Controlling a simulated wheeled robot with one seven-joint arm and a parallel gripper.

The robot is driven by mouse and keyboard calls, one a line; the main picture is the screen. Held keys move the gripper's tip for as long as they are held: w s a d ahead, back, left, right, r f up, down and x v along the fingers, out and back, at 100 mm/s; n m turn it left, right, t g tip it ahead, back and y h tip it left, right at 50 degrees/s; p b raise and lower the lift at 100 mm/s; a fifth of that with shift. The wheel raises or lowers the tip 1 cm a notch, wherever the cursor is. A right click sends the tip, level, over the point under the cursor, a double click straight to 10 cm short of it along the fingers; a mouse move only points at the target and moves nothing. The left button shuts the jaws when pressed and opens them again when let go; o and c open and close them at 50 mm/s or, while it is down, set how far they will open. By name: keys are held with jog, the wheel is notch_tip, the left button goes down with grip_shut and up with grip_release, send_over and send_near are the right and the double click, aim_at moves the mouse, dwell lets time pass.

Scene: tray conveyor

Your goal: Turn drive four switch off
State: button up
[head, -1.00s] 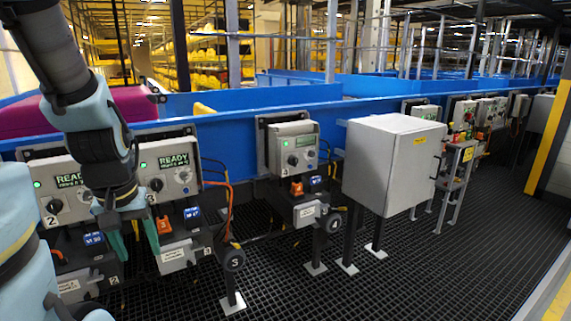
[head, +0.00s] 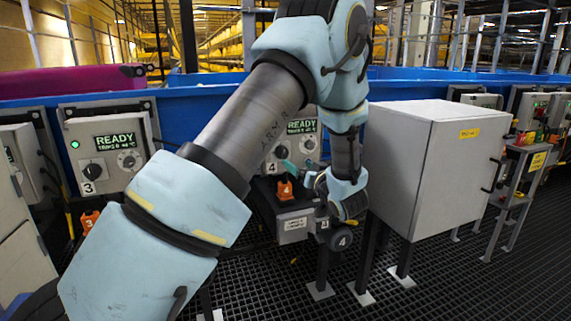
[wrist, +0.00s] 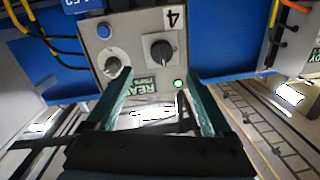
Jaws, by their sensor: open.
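The drive four box (head: 302,127) is grey, with a lit READY display (head: 301,127). In the wrist view it appears upside down, with its 4 label (wrist: 174,17), black rotary switch (wrist: 161,50), white dial (wrist: 112,66), blue button (wrist: 103,30) and lit green lamp (wrist: 178,83). In the head view my arm covers part of the box, and my gripper (head: 284,158) shows only partly.
An orange part marked 4 (head: 285,190) sits below the box. A large grey cabinet (head: 435,165) stands close on the right. The drive three box (head: 110,145), also showing READY, is on the left. The blue conveyor wall (head: 215,82) runs behind; dark grating floor (head: 440,290) is clear in front.

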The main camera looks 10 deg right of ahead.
jog(key=w, duration=0.3)
jog(key=w+a+p, duration=0.1)
jog(key=w, duration=0.3)
jog(key=w+a, duration=0.1)
jog(key=w, duration=0.2)
jog(key=shift+w+a, duration=0.1)
jog(key=shift+w, duration=0.05)
grip_shut()
dwell(0.4)
